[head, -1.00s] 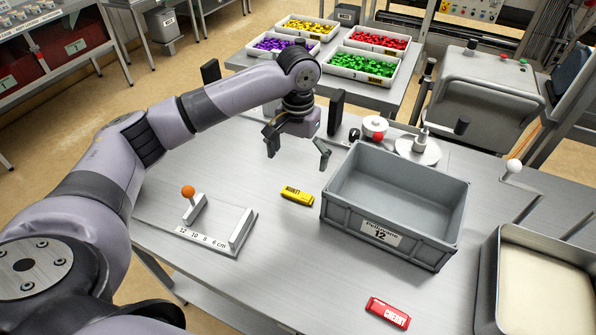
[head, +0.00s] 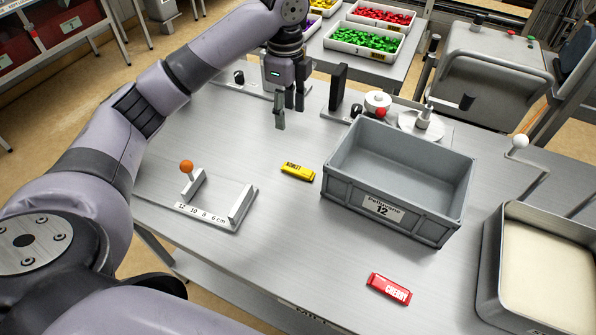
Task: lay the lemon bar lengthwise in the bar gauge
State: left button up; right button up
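The lemon bar, a small yellow bar (head: 298,172) with dark print too small to read surely, lies flat on the steel table, left of the grey crate. The bar gauge (head: 213,208) is a flat metal plate at the table's left, with a 12 to 6 cm scale, a raised block at its right and an orange-knobbed stop (head: 194,182) at its left. My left gripper (head: 288,118) points down above the table, behind the yellow bar and apart from it. Its fingers look spread and empty. My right gripper is out of view.
A grey crate (head: 382,207) marked 12 stands right of the yellow bar. A red CHERRY bar (head: 389,289) lies near the front. A cream-filled tray (head: 545,272) is at the right. Table between bar and gauge is clear.

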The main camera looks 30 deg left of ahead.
pick_arm(q)
jog(key=p, duration=0.3)
send_over(289, 166)
notch_tip(289, 166, down, 12)
jog(key=shift+r, duration=0.1)
notch_tip(289, 166, down, 5)
jog(key=shift+r+p, duration=0.15)
jog(key=shift+p, duration=0.55)
jog(key=shift+f, duration=0.4)
jog(key=shift+c, duration=0.2)
grip_shut()
